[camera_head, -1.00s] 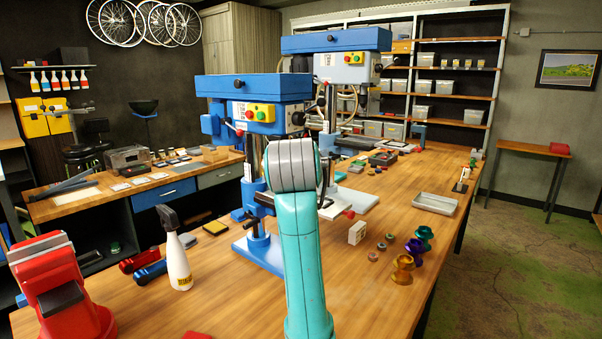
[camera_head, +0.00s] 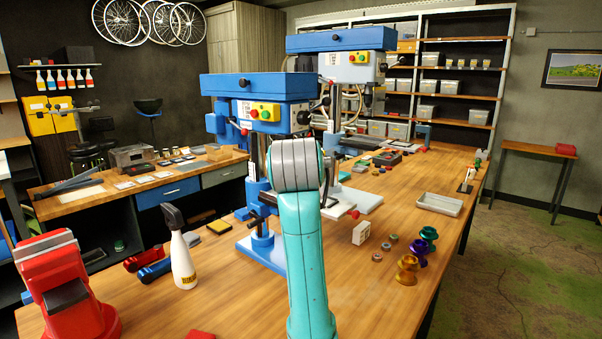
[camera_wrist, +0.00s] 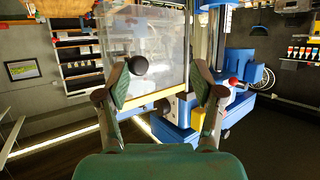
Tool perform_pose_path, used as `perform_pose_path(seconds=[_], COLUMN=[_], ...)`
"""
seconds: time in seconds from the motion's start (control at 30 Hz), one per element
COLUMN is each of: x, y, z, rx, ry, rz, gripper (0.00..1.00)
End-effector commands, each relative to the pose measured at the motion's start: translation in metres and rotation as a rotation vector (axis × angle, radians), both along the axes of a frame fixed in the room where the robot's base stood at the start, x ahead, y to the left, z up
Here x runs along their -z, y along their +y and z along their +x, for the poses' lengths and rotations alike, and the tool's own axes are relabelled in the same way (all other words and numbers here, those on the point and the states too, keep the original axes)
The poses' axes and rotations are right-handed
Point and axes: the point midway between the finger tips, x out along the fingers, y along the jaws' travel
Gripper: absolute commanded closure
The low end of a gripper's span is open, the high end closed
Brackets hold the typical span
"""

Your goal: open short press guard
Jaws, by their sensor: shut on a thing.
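The short press (camera_head: 262,112) is the nearer, lower blue machine on the bench, with green and red buttons on its head. My arm hides its front in the head view. In the wrist view a clear guard panel (camera_wrist: 160,45) with a yellow lower edge stands in front of my gripper (camera_wrist: 160,80). A black round knob (camera_wrist: 138,65) shows on the panel close to the left finger. The fingers are spread around part of the guard and shut on it; the exact contact is unclear. The blue press body (camera_wrist: 240,68) is to the right. My gripper is hidden in the head view.
A taller blue press (camera_head: 345,65) stands behind. A white spray bottle (camera_head: 182,258) and red vise (camera_head: 68,290) are at left. Coloured hubs (camera_head: 408,268) and small discs lie right of my arm, with a grey tray (camera_head: 440,204) beyond.

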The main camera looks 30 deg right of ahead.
Motion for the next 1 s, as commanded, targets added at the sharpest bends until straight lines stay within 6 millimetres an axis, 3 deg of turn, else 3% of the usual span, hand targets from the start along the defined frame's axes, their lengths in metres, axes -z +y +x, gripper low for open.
perform_pose_path(seconds=[1.0], x=[-0.022], y=[0.052], z=[-0.014], rx=[-0.003], ry=[-0.001], rz=[0.000], gripper=[0.53])
